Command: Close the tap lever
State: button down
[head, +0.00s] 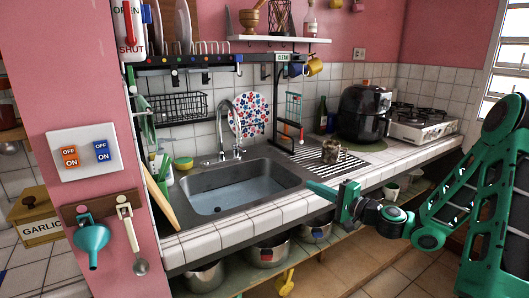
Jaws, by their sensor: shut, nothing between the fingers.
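The chrome tap (228,128) with its curved spout stands at the back edge of the sink (184,190), in front of the tiled wall. Its lever (238,151) appears to be a small part near the base; it is too small to tell its position. Bluish water (222,196) shows in the basin; I cannot make out a stream. My gripper (310,186) is shut and empty. In the picture it is to the right of the sink, near the counter's front edge, pointing left and well apart from the tap.
A brown mug-like object (331,150) stands on the striped drainer right of the sink. A black air fryer (362,112) and a white stove (424,124) are farther right. A floral round board (250,114) is behind the tap. Pots (268,252) sit on the open shelf below.

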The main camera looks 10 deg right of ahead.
aim_at(235, 145)
jog(key=i, duration=0.95)
jog(key=u, duration=0.05)
